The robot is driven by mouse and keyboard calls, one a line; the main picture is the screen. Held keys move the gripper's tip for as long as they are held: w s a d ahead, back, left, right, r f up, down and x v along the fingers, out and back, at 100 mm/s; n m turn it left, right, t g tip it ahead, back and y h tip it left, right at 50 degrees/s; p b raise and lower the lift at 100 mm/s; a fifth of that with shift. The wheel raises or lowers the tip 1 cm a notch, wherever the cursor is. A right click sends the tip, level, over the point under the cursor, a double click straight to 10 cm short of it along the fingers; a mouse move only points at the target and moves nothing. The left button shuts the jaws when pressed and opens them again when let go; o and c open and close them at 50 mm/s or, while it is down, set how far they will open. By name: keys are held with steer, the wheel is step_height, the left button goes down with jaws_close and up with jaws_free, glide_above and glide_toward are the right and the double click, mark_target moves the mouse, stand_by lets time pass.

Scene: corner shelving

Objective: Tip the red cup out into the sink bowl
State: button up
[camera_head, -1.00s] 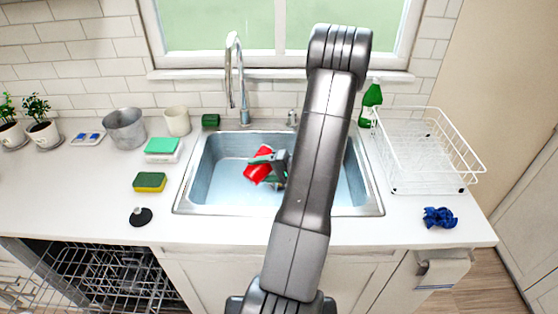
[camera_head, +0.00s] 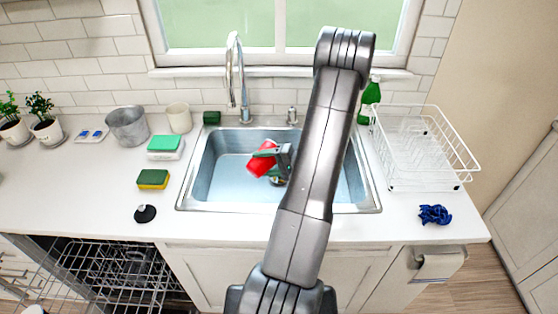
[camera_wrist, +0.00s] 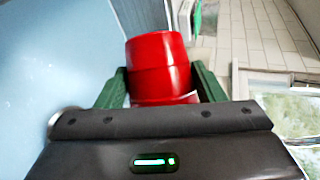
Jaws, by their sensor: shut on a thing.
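The red cup (camera_head: 261,160) is over the sink bowl (camera_head: 222,178), tilted in the head view. My gripper (camera_head: 274,157) is shut on it. In the wrist view the cup (camera_wrist: 159,66) sits between the two green fingers of my gripper (camera_wrist: 160,88), and its mouth cannot be seen. The sink's blue-grey inside also fills the left of the wrist view (camera_wrist: 50,60). No liquid or contents show coming from the cup. My arm covers the right part of the bowl in the head view.
The tap (camera_head: 236,75) stands behind the sink. A white dish rack (camera_head: 430,185) is at the right, with a crumpled blue cloth (camera_head: 435,215) in front. Sponges (camera_head: 153,179), a black stopper (camera_head: 145,213) and a metal pot (camera_head: 128,127) are at the left.

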steer(key=shift+w+d+r, duration=0.1)
steer(key=shift+r, duration=0.05)
steer(key=shift+w, duration=0.1)
steer(key=shift+d+r, duration=0.1)
steer(key=shift+r, duration=0.05)
steer(key=shift+m+y, duration=0.3)
steer(key=shift+w+d+r+m+g+y, duration=0.3)
steer(key=shift+w+r+m+y, duration=0.15)
steer(key=shift+r+m, duration=0.2)
steer(key=shift+w+d+r+m+g+y, duration=0.2)
steer(key=shift+w+d+r+m+y, duration=0.1)
steer(key=shift+r+m+y, duration=0.35)
steer(key=shift+f, duration=0.1)
